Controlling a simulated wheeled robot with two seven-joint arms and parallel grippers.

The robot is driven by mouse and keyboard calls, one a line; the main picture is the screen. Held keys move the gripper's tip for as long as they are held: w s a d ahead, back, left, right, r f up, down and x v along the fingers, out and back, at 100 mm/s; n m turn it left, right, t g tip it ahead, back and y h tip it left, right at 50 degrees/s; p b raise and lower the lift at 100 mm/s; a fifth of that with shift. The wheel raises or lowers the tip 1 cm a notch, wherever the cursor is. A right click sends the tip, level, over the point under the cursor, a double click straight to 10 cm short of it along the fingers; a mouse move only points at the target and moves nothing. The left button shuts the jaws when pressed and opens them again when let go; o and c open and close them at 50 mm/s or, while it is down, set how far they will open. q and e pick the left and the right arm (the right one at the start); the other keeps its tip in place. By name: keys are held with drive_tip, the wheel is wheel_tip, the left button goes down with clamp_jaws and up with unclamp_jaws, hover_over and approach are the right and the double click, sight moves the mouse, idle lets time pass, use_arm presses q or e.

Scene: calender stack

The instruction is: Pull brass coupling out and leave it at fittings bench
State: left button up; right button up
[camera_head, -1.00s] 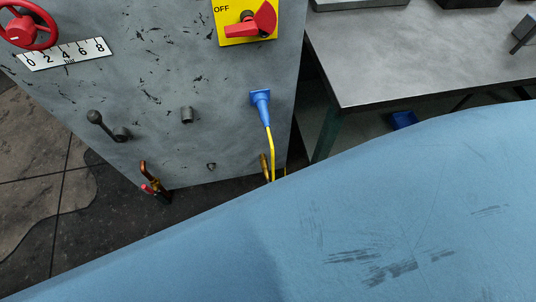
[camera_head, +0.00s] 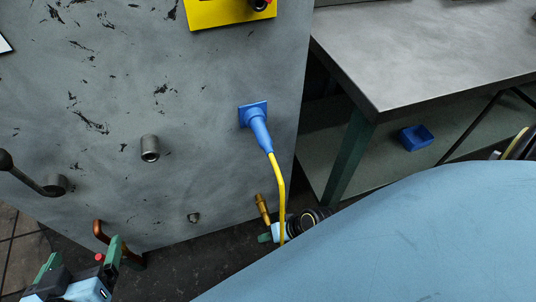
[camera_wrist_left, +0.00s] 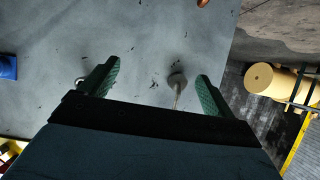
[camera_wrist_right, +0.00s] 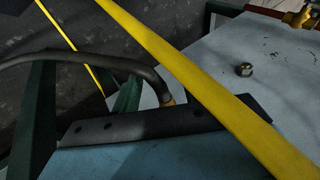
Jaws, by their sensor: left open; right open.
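The brass coupling (camera_head: 262,208) is a small brass fitting low by the right edge of the grey machine panel, left of the yellow cable. A brass fitting also shows at the top right of the right wrist view (camera_wrist_right: 300,18). My right gripper (camera_head: 274,235) is open just below the coupling, partly behind the cable; I cannot tell if they touch. My left gripper (camera_head: 82,260) is open at the lower left, beside a copper pipe; no held object shows. The fittings bench, likely the grey metal bench (camera_head: 425,62), stands at right with a bare top.
A blue plug (camera_head: 258,128) with a yellow cable (camera_head: 280,190) hangs in front of the panel; the cable crosses the right wrist view (camera_wrist_right: 200,85). A lever (camera_head: 30,182), a grey socket (camera_head: 150,149) and a copper pipe (camera_head: 103,235) jut out. A blue bin (camera_head: 418,137) sits under the bench.

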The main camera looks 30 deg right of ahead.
sight(268, 214)
drive_tip(key=w+b, duration=0.1)
drive_tip(key=w, duration=0.1)
drive_tip(key=w+d+b, duration=0.1)
drive_tip(key=shift+w, duration=0.35)
drive_tip(key=shift+w+d, duration=0.15)
drive_tip(key=shift+w, duration=0.65)
use_arm(q)
wheel_tip(268, 214, up, 8)
drive_tip(key=w+d+t+h, duration=0.2)
drive_tip(key=t, duration=0.3)
drive_tip(key=shift+d+t, duration=0.15)
drive_tip(key=shift+t, duration=0.15)
use_arm(e)
drive_tip(key=shift+w+d, duration=0.15)
drive_tip(key=shift+w, duration=0.55)
use_arm(q)
drive_tip(key=shift+w, duration=0.1)
use_arm(e)
drive_tip(key=shift+c, duration=0.2)
clamp_jaws()
